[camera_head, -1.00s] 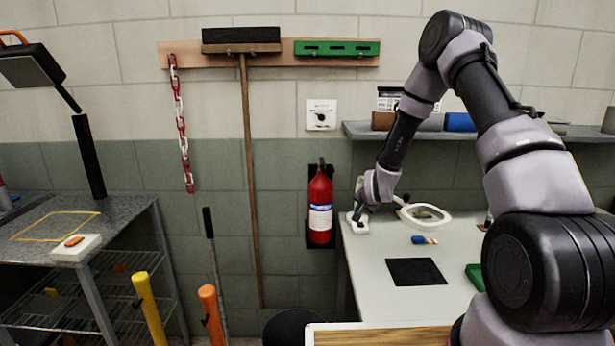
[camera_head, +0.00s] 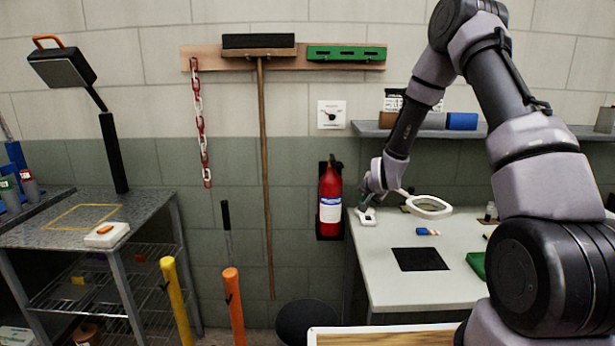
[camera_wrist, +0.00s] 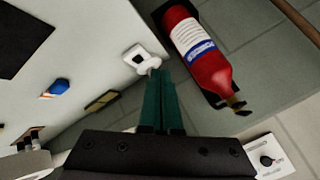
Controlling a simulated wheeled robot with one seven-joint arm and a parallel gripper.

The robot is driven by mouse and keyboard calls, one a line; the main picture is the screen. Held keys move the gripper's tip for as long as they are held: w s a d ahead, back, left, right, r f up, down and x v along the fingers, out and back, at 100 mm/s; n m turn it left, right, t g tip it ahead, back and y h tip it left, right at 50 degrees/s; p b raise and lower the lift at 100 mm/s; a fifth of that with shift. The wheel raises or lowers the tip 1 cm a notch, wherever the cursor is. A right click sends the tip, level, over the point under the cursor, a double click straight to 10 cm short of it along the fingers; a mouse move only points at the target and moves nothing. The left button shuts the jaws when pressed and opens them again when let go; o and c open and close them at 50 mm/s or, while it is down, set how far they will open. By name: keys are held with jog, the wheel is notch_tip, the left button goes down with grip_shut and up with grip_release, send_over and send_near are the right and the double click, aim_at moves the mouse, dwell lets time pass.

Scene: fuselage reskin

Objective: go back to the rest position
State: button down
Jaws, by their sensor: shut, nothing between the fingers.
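My gripper (camera_head: 367,205) is at the far left corner of the white worktable (camera_head: 440,292), with my arm reaching down to it from the right. In the wrist view my gripper (camera_wrist: 157,75) has its two green fingers together, with nothing seen between them. A small white block with a dark top (camera_wrist: 144,57) lies just beyond the fingertips; it also shows below my gripper in the head view (camera_head: 366,218). I cannot tell whether the fingertips touch it.
A white ring magnifier (camera_head: 430,214) stands right of my gripper. A red fire extinguisher (camera_head: 330,200) hangs on the wall close on the left. A black mat (camera_head: 420,259) and a small blue-ended item (camera_head: 427,232) lie on the table. A shelf (camera_head: 470,133) runs behind my arm.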

jog(key=s+d+r+n, duration=0.1)
jog(key=s+r, duration=0.3)
jog(key=r, duration=0.4)
jog(key=s+d+r+g, duration=0.1)
jog(key=s+r, duration=0.3)
jog(key=r, duration=0.5)
jog(key=s+d+r+n, duration=0.1)
jog(key=s+r, duration=0.4)
jog(key=r, duration=0.3)
jog(key=s+r, duration=0.3)
jog(key=s, duration=0.5)
jog(key=s+d+r+n, duration=0.1)
jog(key=s+r, duration=0.2)
jog(key=s, duration=0.6)
jog(key=s+d+r+y, duration=0.1)
jog(key=s+r, duration=0.3)
jog(key=s, duration=0.4)
jog(key=shift+s+d+g, duration=0.25)
jog(key=shift+s+g, duration=0.1)
jog(key=shift+g, duration=0.05)
